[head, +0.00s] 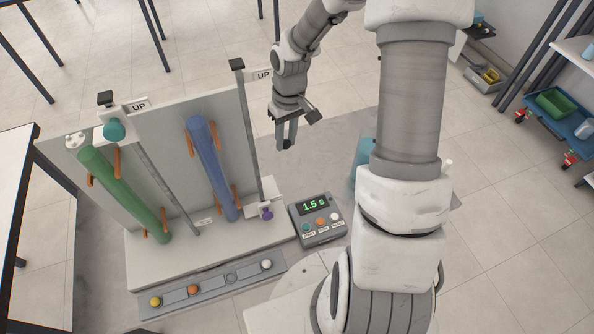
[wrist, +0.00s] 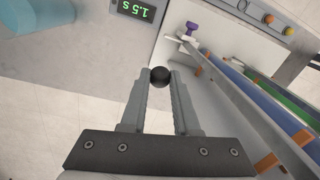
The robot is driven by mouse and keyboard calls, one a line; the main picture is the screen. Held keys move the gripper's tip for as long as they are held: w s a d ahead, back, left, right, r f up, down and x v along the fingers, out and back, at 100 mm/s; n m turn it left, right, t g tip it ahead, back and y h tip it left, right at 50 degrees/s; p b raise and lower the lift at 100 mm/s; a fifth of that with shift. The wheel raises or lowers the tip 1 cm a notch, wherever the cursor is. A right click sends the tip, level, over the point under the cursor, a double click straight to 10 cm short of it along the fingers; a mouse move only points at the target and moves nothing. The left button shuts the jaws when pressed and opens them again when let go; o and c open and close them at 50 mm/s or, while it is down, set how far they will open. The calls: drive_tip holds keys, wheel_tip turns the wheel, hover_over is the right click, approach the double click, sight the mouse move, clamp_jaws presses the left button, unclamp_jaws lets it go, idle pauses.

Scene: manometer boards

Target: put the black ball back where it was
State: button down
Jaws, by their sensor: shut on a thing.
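The black ball (wrist: 160,76) is between the two fingertips of my gripper (wrist: 160,82) in the wrist view. In the head view my gripper (head: 286,143) points down, to the right of the upper part of the board, and the ball shows only as a dark spot between its fingers. The grey ball strip (head: 212,284) lies along the front of the board's base. It holds a yellow ball (head: 155,302) at the left, an orange ball (head: 193,289) and a white ball (head: 267,264) at the right. One ring-shaped seat (head: 231,278) between the orange and white balls is empty.
A green tube (head: 123,194) and a blue tube (head: 213,168) lean on the upright board. Slim rails (head: 249,130) stand beside them, one with a purple piece (head: 267,213) at its foot. A timer box (head: 317,219) reading 1.5 s stands right of the base.

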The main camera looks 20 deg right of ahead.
drive_tip(key=s+d+f+n+b, duration=0.1)
drive_tip(key=d+f+n+b, duration=1.1)
drive_tip(key=f, duration=0.7)
drive_tip(key=shift+s+d+n+g+h+b, duration=0.2)
drive_tip(key=shift+d+n+g+h+b, duration=0.25)
drive_tip(key=shift+d, duration=0.75)
drive_tip(key=shift+a, duration=0.1)
drive_tip(key=b, duration=0.4)
hover_over(301, 179)
drive_tip(key=f, duration=0.6)
drive_tip(key=shift+s+d+f, duration=0.2)
drive_tip(key=shift+f, duration=0.2)
drive_tip(key=shift+w+a+f+b, duration=0.15)
drive_tip(key=shift+w+f+b, duration=0.05)
drive_tip(key=shift+f, duration=0.4)
drive_tip(key=shift+w+a+f+b, duration=0.1)
drive_tip(key=shift+w+f+b, duration=0.05)
drive_tip(key=shift+f, duration=1.1)
drive_tip(key=shift+f, duration=0.2)
drive_tip(key=c, duration=0.7)
unclamp_jaws()
